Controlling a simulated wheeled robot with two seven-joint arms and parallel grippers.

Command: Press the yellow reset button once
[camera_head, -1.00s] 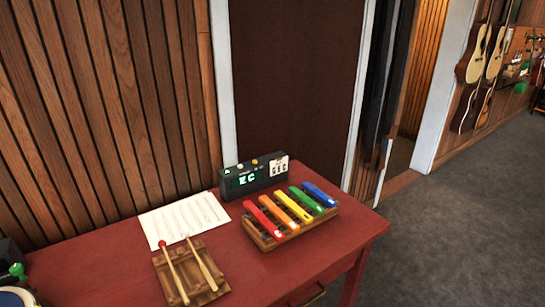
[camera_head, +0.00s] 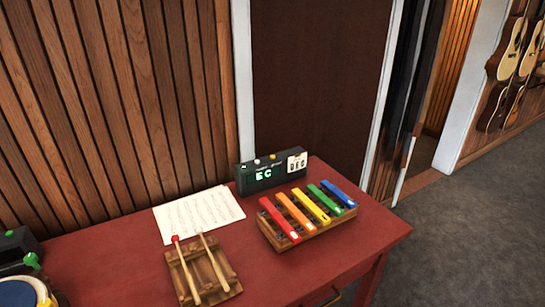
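A small black box (camera_head: 270,174) stands at the back of the red table, showing green letters that look like "EC". A white card with dark letters (camera_head: 297,161) is at the box's right end. Nothing touches the box or the yellow button. Neither of my grippers shows in the head view.
On the red table (camera_head: 345,250), a xylophone with coloured bars (camera_head: 306,213) stands in front of the box. A white music sheet (camera_head: 198,213) lies to the left, with two mallets on a wooden rack (camera_head: 203,272) before it. A drum (camera_head: 20,293) is at the lower left.

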